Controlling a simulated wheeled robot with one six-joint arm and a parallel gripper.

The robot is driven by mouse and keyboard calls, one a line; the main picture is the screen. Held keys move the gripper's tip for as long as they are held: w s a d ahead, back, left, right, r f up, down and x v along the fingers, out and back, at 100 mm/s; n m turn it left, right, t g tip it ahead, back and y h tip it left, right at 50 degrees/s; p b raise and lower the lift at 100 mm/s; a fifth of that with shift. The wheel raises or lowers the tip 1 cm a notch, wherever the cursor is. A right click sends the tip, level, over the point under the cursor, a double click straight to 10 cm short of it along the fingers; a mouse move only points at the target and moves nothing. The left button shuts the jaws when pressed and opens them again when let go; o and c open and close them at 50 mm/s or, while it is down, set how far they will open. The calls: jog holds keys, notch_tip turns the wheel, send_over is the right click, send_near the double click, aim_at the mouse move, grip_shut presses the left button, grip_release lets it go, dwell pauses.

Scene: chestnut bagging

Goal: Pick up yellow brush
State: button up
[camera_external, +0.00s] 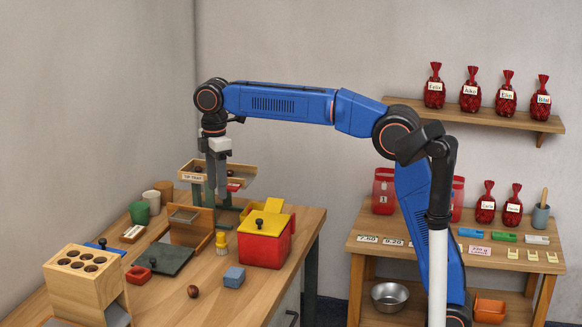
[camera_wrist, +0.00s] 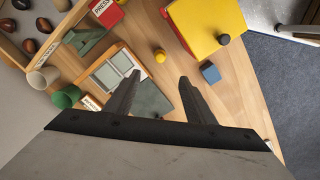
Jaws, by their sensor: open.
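The yellow brush (camera_external: 222,243) stands upright on the wooden table, just left of the red box with the yellow lid. In the wrist view it shows from above as a small yellow round shape (camera_wrist: 160,57), a little beyond the gap between my fingertips. My gripper (camera_external: 222,196) points down and hangs above the table, apart from the brush. Its two dark fingers (camera_wrist: 159,78) are spread with nothing between them.
The red box (camera_external: 262,249) with its yellow lid stands close to the brush on the right. A blue block (camera_external: 234,277) lies in front, and a wooden frame device (camera_external: 188,225) stands left. A chestnut (camera_external: 193,291) lies near the front. Several cups stand at the back left.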

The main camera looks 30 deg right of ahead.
aim_at(221, 234)
notch_tip(221, 234, down, 16)
jog(key=shift+d+f, duration=0.15)
jog(key=shift+f, duration=0.1)
dwell(0.5)
jog(key=c, duration=1.1)
